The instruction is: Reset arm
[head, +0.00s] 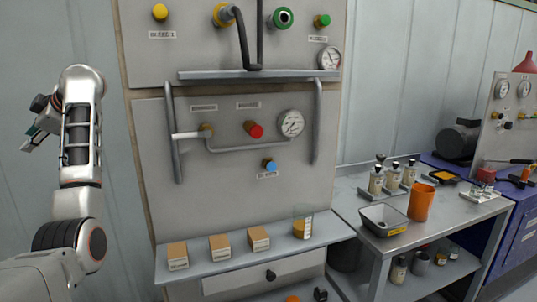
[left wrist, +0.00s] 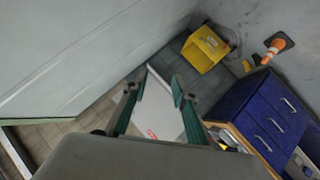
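My left arm is raised at the left of the head view, bent at the elbow. Its gripper (head: 36,137) hangs at the far left, in front of the pale wall and clear of the panel. In the left wrist view the two green-padded fingers of this gripper (left wrist: 160,85) stand apart with a gap between them. A white surface with red marks (left wrist: 158,110) shows through the gap, seemingly beyond the fingers; I cannot tell what it is. My right gripper is in neither view.
A grey panel (head: 230,190) with valves and gauges stands ahead. A side table (head: 350,200) carries bottles, a tray and an orange cup (head: 421,202).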

